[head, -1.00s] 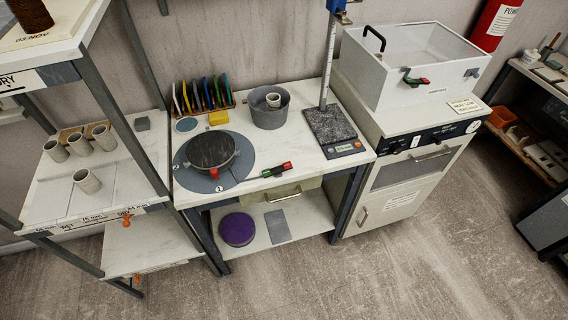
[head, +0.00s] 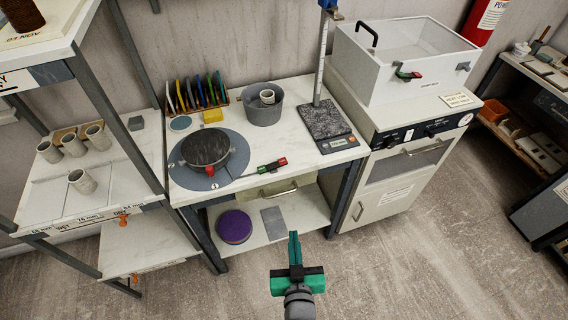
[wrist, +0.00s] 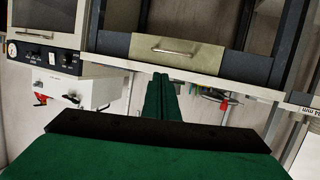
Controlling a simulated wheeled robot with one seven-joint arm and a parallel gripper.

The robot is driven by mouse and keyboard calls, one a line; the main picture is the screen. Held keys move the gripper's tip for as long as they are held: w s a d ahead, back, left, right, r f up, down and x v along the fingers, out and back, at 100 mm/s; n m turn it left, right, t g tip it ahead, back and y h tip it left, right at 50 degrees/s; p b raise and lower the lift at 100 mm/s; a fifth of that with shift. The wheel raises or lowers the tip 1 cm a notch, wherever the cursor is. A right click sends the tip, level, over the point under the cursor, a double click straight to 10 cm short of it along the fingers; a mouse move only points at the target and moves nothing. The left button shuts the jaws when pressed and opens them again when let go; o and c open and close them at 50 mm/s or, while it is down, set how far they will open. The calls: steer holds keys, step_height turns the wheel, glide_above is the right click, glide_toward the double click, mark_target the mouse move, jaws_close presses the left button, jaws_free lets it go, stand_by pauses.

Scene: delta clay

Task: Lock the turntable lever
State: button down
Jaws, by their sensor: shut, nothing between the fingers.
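My gripper (head: 294,236), green with a black crosspiece, is in front of the bench over the floor, shut and empty, apart from the lever. In the wrist view its fingers (wrist: 161,78) lie together; the lever cannot be told for sure there.
A drawer handle (head: 277,193) is below the bench top. A grey bowl (head: 262,104) and a scale (head: 338,144) stand behind and right of the lever. A cabinet with a clear-lidded box (head: 413,60) is to the right, a shelf with cups (head: 82,181) to the left. Open floor lies in front.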

steer(key=w+r+n+y, duration=0.3)
steer(key=w+r+n, duration=0.1)
steer(key=w+r, duration=0.7)
steer(key=shift+w+a+r+y, duration=0.3)
steer(key=shift+w+r, duration=0.05)
steer(key=shift+w, duration=0.9)
glide_above(273, 166)
steer(key=s+d, duration=0.2)
steer(key=d, duration=0.1)
steer(key=shift+w+a+f, duration=0.1)
steer(key=shift+w+f, duration=0.1)
steer(key=shift+f, duration=1)
steer(key=f, duration=0.3)
steer(key=shift+d+f, duration=0.1)
steer(key=shift+d, duration=0.2)
steer(key=shift+d+f, duration=0.1)
steer(key=shift+f, duration=0.3)
